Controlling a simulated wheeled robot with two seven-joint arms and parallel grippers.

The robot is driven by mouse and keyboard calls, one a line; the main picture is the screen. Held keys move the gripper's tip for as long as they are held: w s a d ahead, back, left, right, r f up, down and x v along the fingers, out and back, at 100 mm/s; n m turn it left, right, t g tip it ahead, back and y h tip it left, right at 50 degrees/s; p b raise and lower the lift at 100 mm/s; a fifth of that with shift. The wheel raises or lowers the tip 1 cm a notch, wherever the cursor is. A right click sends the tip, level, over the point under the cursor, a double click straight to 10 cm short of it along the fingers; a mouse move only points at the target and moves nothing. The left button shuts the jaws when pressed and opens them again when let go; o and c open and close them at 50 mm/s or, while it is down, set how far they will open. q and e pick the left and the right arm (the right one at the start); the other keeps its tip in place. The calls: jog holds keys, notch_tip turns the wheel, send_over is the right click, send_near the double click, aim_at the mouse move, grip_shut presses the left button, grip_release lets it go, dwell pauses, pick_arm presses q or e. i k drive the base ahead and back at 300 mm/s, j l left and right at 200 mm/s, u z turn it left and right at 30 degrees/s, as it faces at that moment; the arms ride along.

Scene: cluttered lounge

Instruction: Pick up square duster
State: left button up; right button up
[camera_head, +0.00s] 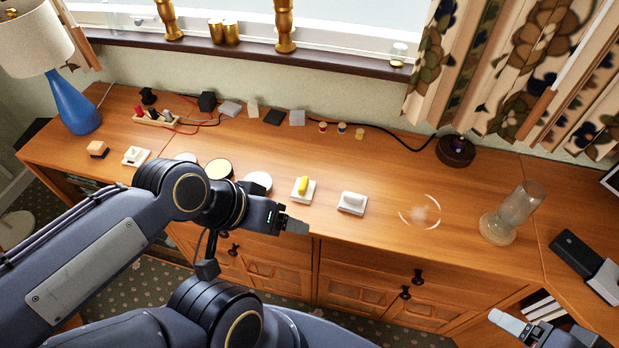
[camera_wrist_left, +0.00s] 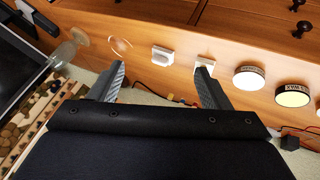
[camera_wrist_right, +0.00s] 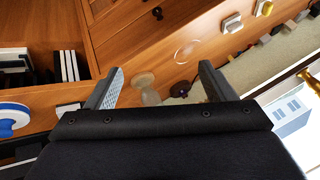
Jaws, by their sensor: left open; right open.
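Several small block-like items stand on the wooden cabinet; I cannot tell for sure which is the square duster. One is a white square pad with a yellow top piece (camera_head: 303,190); another is a white square pad with a rounded white top (camera_head: 352,203), also in the left wrist view (camera_wrist_left: 162,56). Further left are a white square piece with a knob (camera_head: 135,156) and an orange and black block (camera_head: 97,149). My left gripper (camera_head: 298,226) is open and empty above the cabinet's front edge, near the yellow-topped pad. My right gripper (camera_wrist_right: 160,72) is open and empty at the lower right.
Round tins (camera_head: 218,169) lie left of the pads, partly behind my left arm. A glass vase (camera_head: 512,212) and a clear ring-shaped dish (camera_head: 420,211) stand to the right. A blue lamp (camera_head: 72,105) is at far left. Small blocks and a black cable line the back.

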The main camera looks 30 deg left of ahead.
aim_at(304, 188)
jog(key=j+z, duration=0.2)
jog(key=z, duration=0.25)
jog(key=j+z, duration=0.15)
jog(key=z, duration=0.3)
jog(key=k+j+z, duration=0.15)
jog(key=z, duration=0.3)
jog(key=k+j+z, duration=0.45)
jog(key=k+j, duration=0.55)
